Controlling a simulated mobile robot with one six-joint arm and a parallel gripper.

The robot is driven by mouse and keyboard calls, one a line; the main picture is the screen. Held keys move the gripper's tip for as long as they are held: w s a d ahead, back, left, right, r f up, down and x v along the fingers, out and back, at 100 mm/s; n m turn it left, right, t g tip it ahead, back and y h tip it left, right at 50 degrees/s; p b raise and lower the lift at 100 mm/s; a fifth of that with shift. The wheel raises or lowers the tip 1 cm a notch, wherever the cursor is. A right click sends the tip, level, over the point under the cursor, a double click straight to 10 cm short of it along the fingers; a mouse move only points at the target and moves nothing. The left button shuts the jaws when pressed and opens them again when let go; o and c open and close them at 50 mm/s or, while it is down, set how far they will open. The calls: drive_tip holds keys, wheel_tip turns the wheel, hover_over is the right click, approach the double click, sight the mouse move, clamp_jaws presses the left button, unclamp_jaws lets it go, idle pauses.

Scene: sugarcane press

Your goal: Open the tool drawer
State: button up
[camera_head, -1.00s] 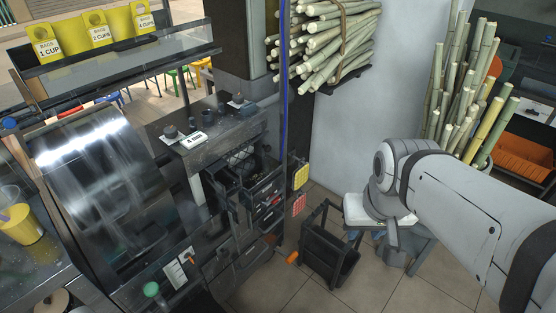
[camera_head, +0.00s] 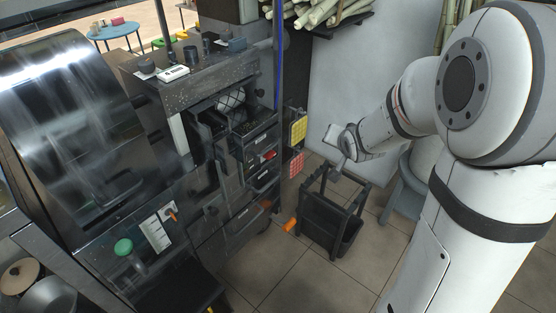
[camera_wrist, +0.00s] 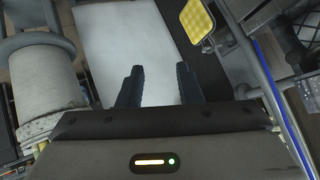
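A dark drawer stack stands in the middle of the head view. Its top drawer (camera_head: 259,138) appears pulled out, with dark contents visible inside. Lower drawer fronts (camera_head: 266,179) sit beneath it, and a small red item (camera_head: 268,155) shows at the front. I cannot tell which one is the tool drawer. My gripper (camera_head: 335,134) is to the right of the stack, apart from it, above a dark stool-like frame. In the wrist view my gripper (camera_wrist: 159,85) has its two dark fingers spread with nothing between them. The wrist view shows no clear drawer handle.
A dark open frame (camera_head: 331,215) stands on the tiled floor below my gripper. Yellow (camera_head: 298,130) and red (camera_head: 296,166) grid panels hang beside the drawers. A grey stool (camera_head: 405,190) is at right.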

drive_tip(key=w+a+f+m+y+b, duration=0.1)
drive_tip(key=a+f+y+b, duration=0.3)
drive_tip(key=f, duration=0.5)
drive_tip(key=w+a+f+m+y+b, duration=0.1)
drive_tip(key=a+f+y+b, duration=0.35)
drive_tip(key=f, duration=0.45)
drive_tip(key=w+a+f+m+y+b, duration=0.1)
drive_tip(key=w+a+f+y+b, duration=0.15)
drive_tip(key=a+f+b, duration=0.4)
drive_tip(key=w+a+f, duration=0.3)
drive_tip(key=a, duration=0.1)
drive_tip(key=shift+w+y, duration=0.3)
drive_tip(key=shift+w, duration=0.1)
drive_tip(key=shift+c, duration=0.3)
clamp_jaws()
